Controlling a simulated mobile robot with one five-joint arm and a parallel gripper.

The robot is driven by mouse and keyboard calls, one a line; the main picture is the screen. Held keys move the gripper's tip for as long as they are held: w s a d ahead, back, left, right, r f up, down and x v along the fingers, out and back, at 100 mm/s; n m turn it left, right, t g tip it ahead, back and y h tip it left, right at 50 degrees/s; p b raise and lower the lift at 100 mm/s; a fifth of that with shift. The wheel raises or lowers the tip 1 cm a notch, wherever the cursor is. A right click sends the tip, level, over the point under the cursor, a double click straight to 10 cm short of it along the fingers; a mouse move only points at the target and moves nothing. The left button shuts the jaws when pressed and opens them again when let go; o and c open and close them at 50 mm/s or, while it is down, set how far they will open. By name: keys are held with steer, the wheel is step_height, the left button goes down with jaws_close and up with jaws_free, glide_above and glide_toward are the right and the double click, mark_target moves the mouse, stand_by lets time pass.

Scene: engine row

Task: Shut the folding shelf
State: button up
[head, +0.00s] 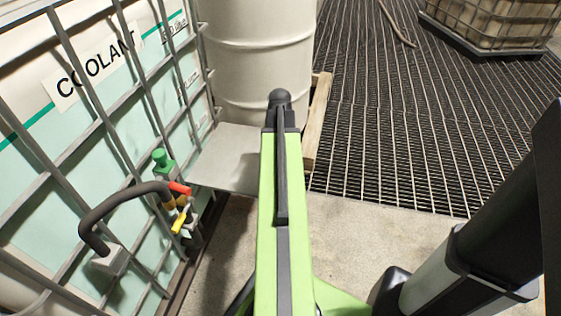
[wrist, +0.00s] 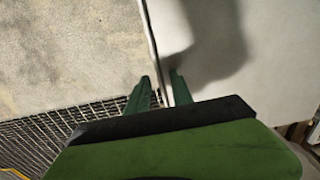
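The folding shelf (head: 228,158) is a flat light grey plate beside the coolant tank in the head view, sticking out roughly level. In the wrist view the shelf (wrist: 240,60) fills the right side, with its thin edge running down the picture. My gripper (wrist: 160,75) has two green fingers, one on each side of that edge. The fingers stand apart with a narrow gap; I see no clear clamping on the plate. In the head view my green arm hides the gripper and part of the shelf's right side.
The caged coolant tank (head: 95,125) stands at left, with a valve and a dark hose (head: 125,203) jutting out. A cream drum (head: 260,65) stands behind the shelf on a wooden pallet (head: 318,120). Floor grating (head: 430,120) at right is mostly clear; another caged tank (head: 500,20) stands far back.

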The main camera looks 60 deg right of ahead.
steer(key=shift+r, duration=0.1)
jaws_close()
steer(key=shift+w, duration=0.15)
stand_by(1.2)
